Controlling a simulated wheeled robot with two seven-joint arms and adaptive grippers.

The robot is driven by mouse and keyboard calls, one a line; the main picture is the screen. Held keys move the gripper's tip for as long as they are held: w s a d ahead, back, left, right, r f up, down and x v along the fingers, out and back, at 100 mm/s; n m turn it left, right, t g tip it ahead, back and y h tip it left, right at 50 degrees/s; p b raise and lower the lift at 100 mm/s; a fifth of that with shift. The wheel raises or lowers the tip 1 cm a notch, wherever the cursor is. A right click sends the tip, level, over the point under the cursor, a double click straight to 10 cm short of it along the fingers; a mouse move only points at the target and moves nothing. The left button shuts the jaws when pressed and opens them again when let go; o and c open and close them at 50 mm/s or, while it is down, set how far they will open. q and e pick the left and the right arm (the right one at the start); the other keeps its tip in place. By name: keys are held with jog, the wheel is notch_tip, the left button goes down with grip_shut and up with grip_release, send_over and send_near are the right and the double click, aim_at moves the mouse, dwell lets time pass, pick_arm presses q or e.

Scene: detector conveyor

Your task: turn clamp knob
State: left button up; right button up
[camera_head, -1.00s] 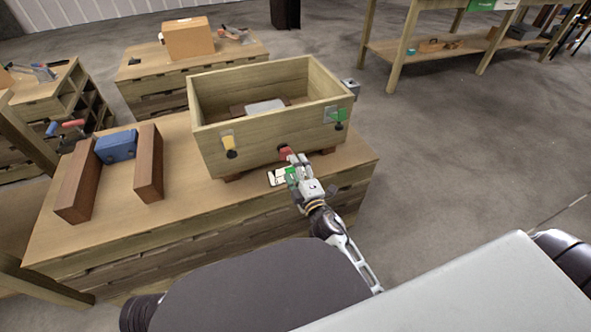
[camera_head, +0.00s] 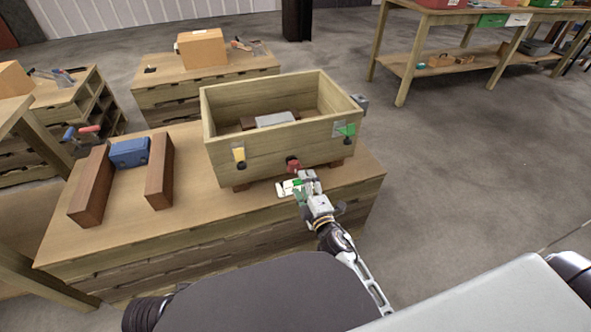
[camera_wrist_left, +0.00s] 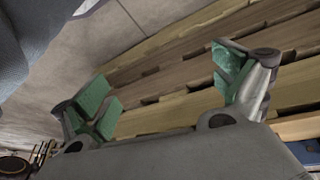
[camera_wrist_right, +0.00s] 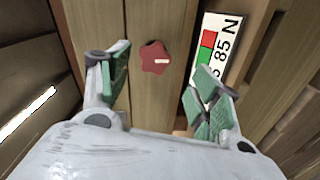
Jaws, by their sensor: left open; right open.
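A wooden box (camera_head: 275,145) stands on the workbench. Its front carries a yellow knob (camera_head: 239,157) at left, a red knob (camera_head: 292,164) low in the middle and a green knob (camera_head: 346,131) at right. My right gripper (camera_head: 301,183) is open and empty, just in front of and below the red knob, apart from it. In the right wrist view the red star-shaped knob (camera_wrist_right: 155,58), with a pale mark, shows beyond and between the open green-padded fingers (camera_wrist_right: 162,77). My left gripper (camera_wrist_left: 163,82) is open and empty beside the bench's slatted wooden side.
A white label (camera_wrist_right: 213,60) with red and green squares and "85 N" lies near the knob. A grey block (camera_head: 275,119) is inside the box. A blue block (camera_head: 129,152) sits between two brown wooden blocks (camera_head: 92,186) at left.

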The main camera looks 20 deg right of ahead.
pick_arm(q)
notch_tip(320, 180, down, 6)
jog(key=s+a+g+y+p, duration=0.1)
jog(key=s+a+g+p, duration=0.1)
jog(key=p, duration=0.2)
jog(key=shift+a+f+p, duration=0.15)
jog(key=shift+p, duration=0.2)
pick_arm(e)
jog(key=s+n, duration=0.6)
jog(key=n, duration=1.5)
jog(key=shift+a+r, duration=0.2)
